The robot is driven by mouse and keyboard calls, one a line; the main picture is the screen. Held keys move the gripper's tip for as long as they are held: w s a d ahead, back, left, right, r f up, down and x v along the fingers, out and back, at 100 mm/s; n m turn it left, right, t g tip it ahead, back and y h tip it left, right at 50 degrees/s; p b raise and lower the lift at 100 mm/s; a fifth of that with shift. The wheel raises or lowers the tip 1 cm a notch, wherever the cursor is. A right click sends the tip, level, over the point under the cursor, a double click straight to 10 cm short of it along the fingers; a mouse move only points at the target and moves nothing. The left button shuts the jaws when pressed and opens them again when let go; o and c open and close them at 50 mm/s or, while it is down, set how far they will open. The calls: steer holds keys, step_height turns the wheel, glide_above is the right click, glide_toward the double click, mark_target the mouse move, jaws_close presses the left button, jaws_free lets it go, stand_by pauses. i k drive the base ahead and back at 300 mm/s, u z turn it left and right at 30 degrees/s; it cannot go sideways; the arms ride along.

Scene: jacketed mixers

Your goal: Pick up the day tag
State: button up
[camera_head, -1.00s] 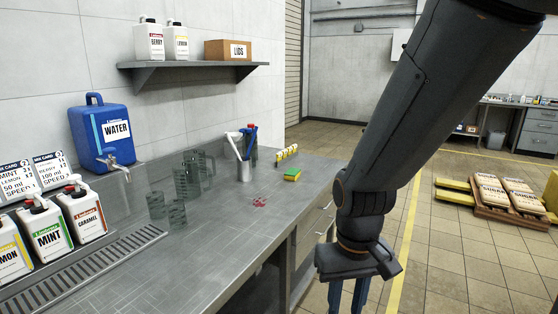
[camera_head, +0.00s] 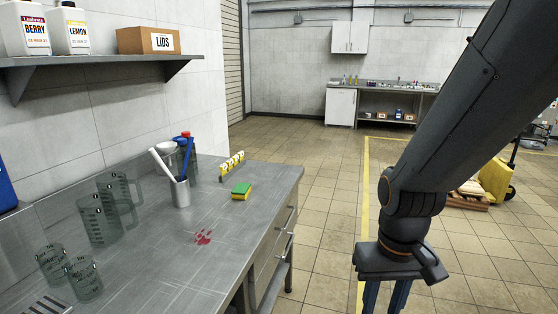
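No label that I can read as a day tag shows. A small row of yellow and white pieces (camera_head: 231,166) stands near the back edge of the grey bench; it is too small to tell whether these are tags. My gripper (camera_head: 386,298) hangs pointing down over the floor, right of the bench and apart from it. Its two dark blue fingers stand apart with a gap between them. Their tips are cut off by the bottom of the picture, and nothing shows between the visible parts.
A shelf (camera_head: 110,68) hangs above.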

mark_target(222, 169)
steer(key=z, duration=0.55)
steer(key=i, duration=2.4)
steer(key=u, duration=1.5)
steer(key=i, duration=0.7)
steer(key=u, duration=0.6)
